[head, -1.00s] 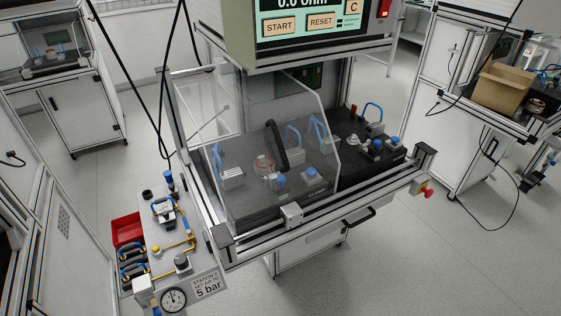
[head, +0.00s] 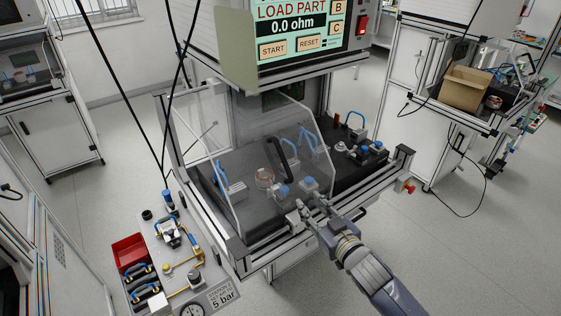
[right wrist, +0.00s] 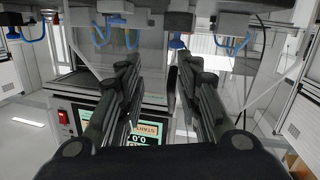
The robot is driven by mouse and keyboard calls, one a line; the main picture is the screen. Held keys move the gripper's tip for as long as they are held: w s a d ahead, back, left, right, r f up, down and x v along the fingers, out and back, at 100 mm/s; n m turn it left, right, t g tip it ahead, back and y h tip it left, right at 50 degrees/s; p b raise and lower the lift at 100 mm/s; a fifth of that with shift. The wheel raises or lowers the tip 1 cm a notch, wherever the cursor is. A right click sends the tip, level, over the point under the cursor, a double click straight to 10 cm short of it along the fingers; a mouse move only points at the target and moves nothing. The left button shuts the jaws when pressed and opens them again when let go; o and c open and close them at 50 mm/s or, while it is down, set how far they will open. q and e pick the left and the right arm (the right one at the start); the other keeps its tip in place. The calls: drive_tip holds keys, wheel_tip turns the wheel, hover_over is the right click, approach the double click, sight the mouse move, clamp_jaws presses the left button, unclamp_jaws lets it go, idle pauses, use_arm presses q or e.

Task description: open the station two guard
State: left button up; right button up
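The station two guard is a clear panel (head: 250,140) standing over the left and middle of the station's dark bed. Its black curved handle (head: 291,163) is upright on its front face. My right gripper (head: 305,204) is just in front of the guard, below the handle and apart from it in the head view. In the right wrist view my right gripper (right wrist: 158,88) has its two fingers well apart, with nothing visibly held. A dark upright bar shows near the right finger there; I cannot tell if it is the handle. My left gripper is not in view.
The tester box (head: 305,30) overhangs the bed and reads LOAD PART. Fixtures with blue handles (head: 355,122) stand on the bed. A side panel with valves, a red bin (head: 130,252) and a gauge is at lower left. A red stop button (head: 408,187) is at right.

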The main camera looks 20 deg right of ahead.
drive_tip(key=t, duration=0.1)
approach(286, 163)
drive_tip(key=s, duration=0.1)
drive_tip(key=shift+n+y, duration=0.3)
drive_tip(key=shift+y, duration=0.1)
drive_tip(key=w+p, duration=0.1)
drive_tip(key=w, duration=0.2)
drive_tip(key=w+p, duration=0.1)
drive_tip(key=w, duration=0.2)
drive_tip(key=w+a+p, duration=0.1)
drive_tip(key=w, duration=0.2)
drive_tip(key=shift+a, duration=0.1)
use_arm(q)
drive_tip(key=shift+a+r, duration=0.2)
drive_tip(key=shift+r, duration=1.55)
use_arm(e)
drive_tip(key=shift+w+a+f, duration=0.15)
drive_tip(key=shift+w, duration=0.65)
clamp_jaws()
